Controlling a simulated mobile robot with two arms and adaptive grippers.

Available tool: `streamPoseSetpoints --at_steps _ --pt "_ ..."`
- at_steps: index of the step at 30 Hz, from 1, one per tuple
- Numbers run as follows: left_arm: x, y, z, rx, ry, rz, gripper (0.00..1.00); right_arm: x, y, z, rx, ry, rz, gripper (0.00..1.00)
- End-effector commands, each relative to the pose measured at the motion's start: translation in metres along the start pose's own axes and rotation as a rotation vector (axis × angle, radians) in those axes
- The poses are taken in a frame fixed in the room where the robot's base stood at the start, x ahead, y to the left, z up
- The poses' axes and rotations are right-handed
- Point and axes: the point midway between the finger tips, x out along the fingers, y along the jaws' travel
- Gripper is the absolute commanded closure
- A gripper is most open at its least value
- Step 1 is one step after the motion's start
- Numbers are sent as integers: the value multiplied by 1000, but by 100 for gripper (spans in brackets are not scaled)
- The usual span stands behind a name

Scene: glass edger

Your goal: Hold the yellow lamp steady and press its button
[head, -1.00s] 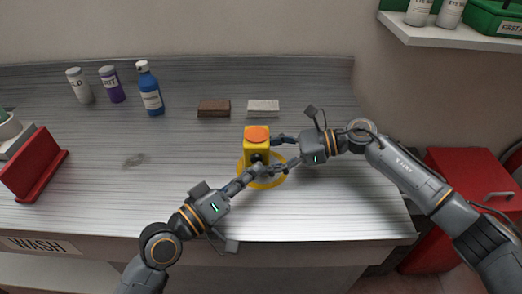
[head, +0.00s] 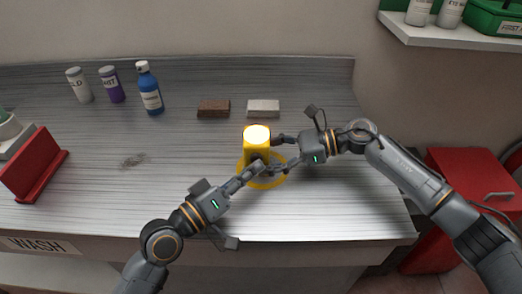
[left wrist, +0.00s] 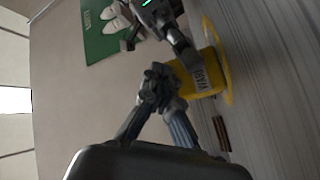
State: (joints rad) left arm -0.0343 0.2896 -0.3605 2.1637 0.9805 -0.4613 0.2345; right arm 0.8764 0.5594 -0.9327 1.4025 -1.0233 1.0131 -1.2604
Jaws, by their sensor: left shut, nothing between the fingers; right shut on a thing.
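The yellow lamp (head: 251,148) stands upright on the metal bench inside a yellow ring (head: 283,180). Its top (head: 257,134) glows bright white-yellow. My right gripper (head: 273,155) is shut on the lamp from the right side. My left gripper (head: 260,165) is shut and empty, its fingertips at the lamp's front face, where the button is hidden behind them. In the left wrist view the lamp (left wrist: 206,86) appears sideways, with my left fingers (left wrist: 160,85) in front of it. Whether the fingertips touch the button cannot be made out.
A brown block (head: 213,109) and a pale block (head: 263,108) lie behind the lamp. Several bottles, one a blue bottle (head: 150,90), stand at the back left. A red holder (head: 36,165) is at the far left.

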Motion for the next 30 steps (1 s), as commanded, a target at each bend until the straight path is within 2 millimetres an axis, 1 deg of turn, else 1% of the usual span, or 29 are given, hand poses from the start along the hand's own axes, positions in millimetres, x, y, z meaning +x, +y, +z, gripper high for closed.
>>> streamPoseSetpoints --at_steps 4,14,30 --pt "-4 3 2 1 1 0 100 0 1 0 -1 -1 2 47" --pt "-6 4 4 0 0 0 100 0 0 0 0 -1 0 47" --pt "-42 30 31 0 -2 -1 100 0 0 0 0 -1 0 47"
